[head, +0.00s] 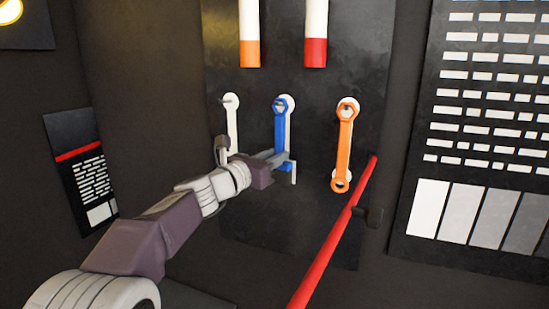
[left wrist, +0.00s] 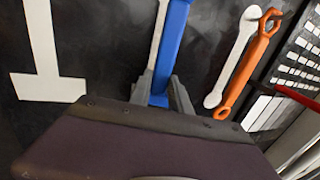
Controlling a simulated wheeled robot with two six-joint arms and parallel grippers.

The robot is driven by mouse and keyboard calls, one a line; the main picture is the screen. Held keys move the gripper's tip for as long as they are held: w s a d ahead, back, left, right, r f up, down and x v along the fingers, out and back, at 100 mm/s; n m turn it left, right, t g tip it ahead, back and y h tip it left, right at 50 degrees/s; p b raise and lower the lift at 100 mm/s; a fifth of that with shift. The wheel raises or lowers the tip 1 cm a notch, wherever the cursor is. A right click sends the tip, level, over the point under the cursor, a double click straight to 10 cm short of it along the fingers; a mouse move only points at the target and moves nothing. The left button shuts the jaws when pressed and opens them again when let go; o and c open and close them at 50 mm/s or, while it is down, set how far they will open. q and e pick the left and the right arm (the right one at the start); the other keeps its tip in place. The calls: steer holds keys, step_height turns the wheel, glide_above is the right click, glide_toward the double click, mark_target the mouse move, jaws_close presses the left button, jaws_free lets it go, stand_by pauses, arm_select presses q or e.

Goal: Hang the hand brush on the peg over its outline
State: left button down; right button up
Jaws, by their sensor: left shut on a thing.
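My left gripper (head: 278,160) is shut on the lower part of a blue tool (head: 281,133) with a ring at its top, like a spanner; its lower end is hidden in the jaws. The tool is upright, its ring in front of a peg on the dark board; I cannot tell if the peg passes through it. A white outline (head: 293,174) shows behind and right of its lower end. The tool also shows in the left wrist view (left wrist: 172,42). I recognise no bristles, so I cannot tell whether this is the hand brush. My right gripper is out of view.
An orange spanner (head: 344,145) hangs to the right. A bare white outline (head: 231,122) with a peg lies left of the blue tool. A red bar (head: 333,235) slants across the lower right. Two white handles with orange (head: 250,52) and red (head: 315,52) ends are above.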

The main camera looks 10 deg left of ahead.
arm_select(q)
steer(key=c, duration=1.1)
jaws_free()
steer(key=shift+c, duration=0.2)
